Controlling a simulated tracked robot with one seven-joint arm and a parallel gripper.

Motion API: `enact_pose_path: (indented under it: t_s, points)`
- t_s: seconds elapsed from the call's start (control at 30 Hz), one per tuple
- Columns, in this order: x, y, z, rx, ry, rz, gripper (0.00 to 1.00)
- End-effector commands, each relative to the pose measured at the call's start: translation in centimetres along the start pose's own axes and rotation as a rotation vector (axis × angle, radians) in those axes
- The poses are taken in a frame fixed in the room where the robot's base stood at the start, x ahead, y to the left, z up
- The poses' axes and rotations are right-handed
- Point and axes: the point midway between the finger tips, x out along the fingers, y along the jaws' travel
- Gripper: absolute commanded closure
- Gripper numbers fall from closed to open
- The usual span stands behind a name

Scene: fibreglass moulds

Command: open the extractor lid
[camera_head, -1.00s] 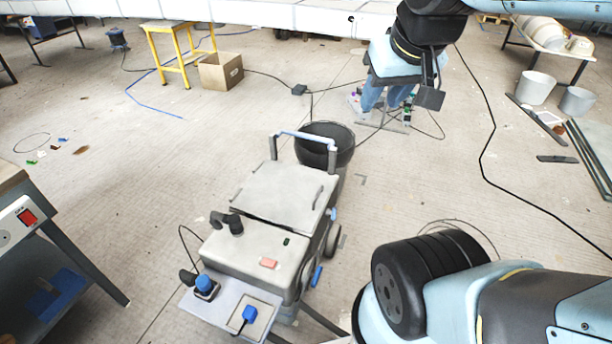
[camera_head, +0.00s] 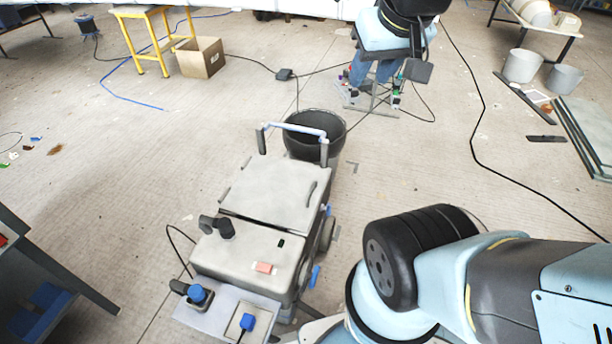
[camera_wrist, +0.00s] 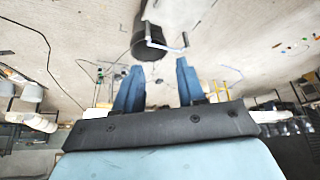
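The extractor (camera_head: 242,260) is a pale grey wheeled box in the lower middle of the head view. Its lid (camera_head: 272,192) lies flat and looks shut, with a dark curved handle (camera_head: 311,193) along its right side. My gripper (camera_head: 374,72) is beyond the extractor, up and to the right in the head view, and apart from the lid. In the wrist view my gripper (camera_wrist: 158,85) shows two blue fingers spread apart with nothing between them.
A black bucket (camera_head: 333,137) stands behind the extractor, near its push bar (camera_head: 304,131). A cardboard box (camera_head: 201,60) and a yellow stand (camera_head: 160,13) are at the back left. Black cable (camera_head: 476,125) crosses the floor at right. Open floor lies left of the extractor.

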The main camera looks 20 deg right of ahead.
Motion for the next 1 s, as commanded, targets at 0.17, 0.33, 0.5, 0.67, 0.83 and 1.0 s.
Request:
enact_pose_path:
  t_s: [0.17, 0.33, 0.5, 0.67, 0.83, 1.0]
  points:
    - [1.5, 0.1, -1.6, 0.015, -0.022, 0.0, 0.6]
    - [4.5, 0.2, -4.2, 0.048, -0.056, 0.002, 0.6]
    - [8.1, 0.2, -6.7, 0.086, -0.09, 0.002, 0.6]
    - [11.9, 0.4, -8.6, 0.123, -0.121, -0.001, 0.6]
    - [16.2, 0.7, -10.3, 0.166, -0.155, -0.004, 0.6]
    - [20.9, 1.0, -11.4, 0.21, -0.188, -0.009, 0.6]
